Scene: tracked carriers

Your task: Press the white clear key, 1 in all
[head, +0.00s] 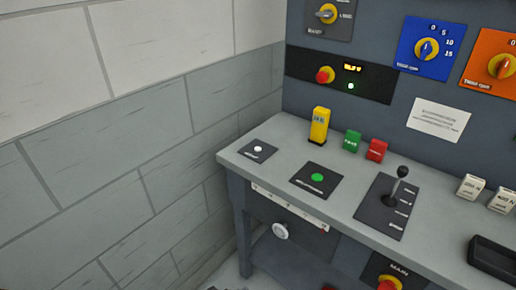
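A small white key (257,149) sits on a dark plate at the left end of the grey bench top in the head view. The lettering on its plate is too small to read for certain. Nothing touches the key and nothing covers it. Neither of my grippers is in view.
Beside it on the bench (300,235) are a yellow block (319,124), a green button (317,177), green (352,140) and red (376,149) blocks, and a black lever (397,187). A panel with knobs rises behind. A block wall (110,150) stands left.

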